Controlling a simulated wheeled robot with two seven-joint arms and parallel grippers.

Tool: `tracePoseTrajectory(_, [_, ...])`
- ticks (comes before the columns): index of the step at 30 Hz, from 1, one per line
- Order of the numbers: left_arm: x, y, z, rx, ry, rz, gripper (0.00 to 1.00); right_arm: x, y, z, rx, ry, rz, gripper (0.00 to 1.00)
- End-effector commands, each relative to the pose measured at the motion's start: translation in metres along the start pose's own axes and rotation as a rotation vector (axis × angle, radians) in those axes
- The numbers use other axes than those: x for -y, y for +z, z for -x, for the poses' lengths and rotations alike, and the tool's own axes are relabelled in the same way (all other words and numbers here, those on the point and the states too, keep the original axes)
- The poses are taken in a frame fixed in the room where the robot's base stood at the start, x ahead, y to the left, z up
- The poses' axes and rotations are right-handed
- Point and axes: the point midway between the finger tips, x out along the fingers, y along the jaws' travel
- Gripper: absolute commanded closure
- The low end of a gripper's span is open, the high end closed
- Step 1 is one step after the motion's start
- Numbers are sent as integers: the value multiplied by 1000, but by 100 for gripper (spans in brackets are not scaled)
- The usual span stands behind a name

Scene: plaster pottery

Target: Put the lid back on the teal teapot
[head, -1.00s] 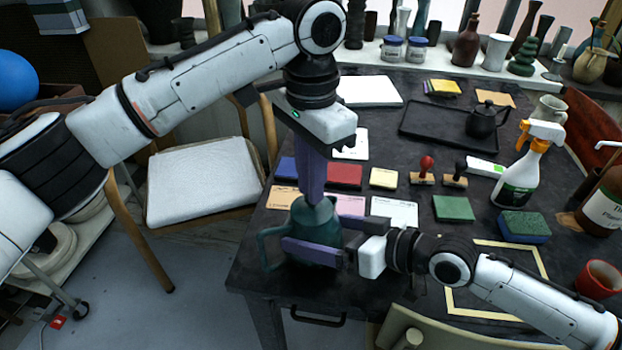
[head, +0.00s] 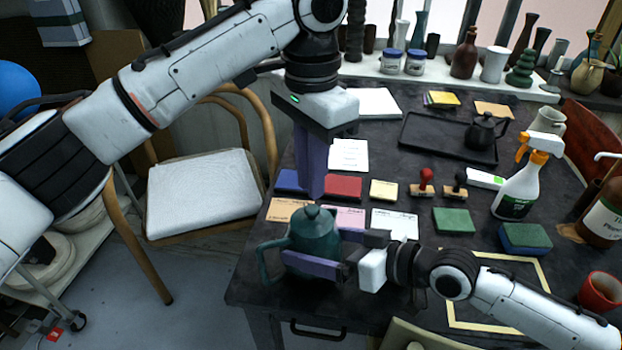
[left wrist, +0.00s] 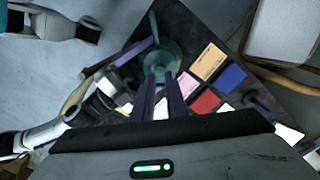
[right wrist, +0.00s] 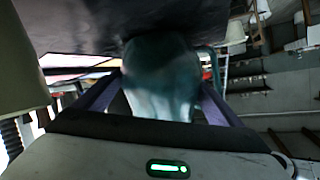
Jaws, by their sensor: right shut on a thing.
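The teal teapot (head: 312,240) stands near the table's front left corner, its handle or spout loop to the left. Its teal lid (head: 313,214) sits on top, knob up, and looks level. My right gripper (head: 335,252) is shut around the teapot's body, one purple finger in front and one behind; the body (right wrist: 160,75) fills the right wrist view between the fingers. My left gripper (head: 312,190) hangs above and just behind the lid, apart from the knob. In the left wrist view its fingers (left wrist: 160,80) stand a little apart with nothing between them, pointing toward the teapot (left wrist: 158,62).
Coloured pads and cards (head: 342,187) lie behind the teapot. Two stamps (head: 423,185), a spray bottle (head: 520,185) and sponges (head: 524,238) stand to the right. A dark tray (head: 440,135) with a black teapot (head: 485,130) is farther back. A chair (head: 200,190) is at the left.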

Motion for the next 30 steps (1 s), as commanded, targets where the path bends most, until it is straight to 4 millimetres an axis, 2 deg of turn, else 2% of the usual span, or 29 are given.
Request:
tracePoseTrajectory(1, [0, 0, 0, 0, 0, 0, 84, 0, -2, 0, -4, -1, 0, 51])
tracePoseTrajectory(4, [0, 0, 0, 0, 0, 0, 67, 0, -2, 0, -4, -1, 0, 51])
tracePoseTrajectory(5, [0, 0, 0, 0, 0, 0, 66, 0, -2, 0, -4, -1, 0, 51])
tracePoseTrajectory(13, [0, 0, 1, 0, 0, 0, 66, 0, -2, 0, -3, -1, 0, 51])
tracePoseTrajectory(16, [0, 0, 7, -1, -2, 0, 66, 0, -2, 0, -3, -1, 0, 51])
tracePoseTrajectory(20, [0, -1, 28, -3, -2, 0, 66, 0, -2, 0, -3, -1, 0, 51])
tracePoseTrajectory(30, [0, 0, 98, -1, -5, 2, 66, 0, -1, 0, -3, -1, 0, 51])
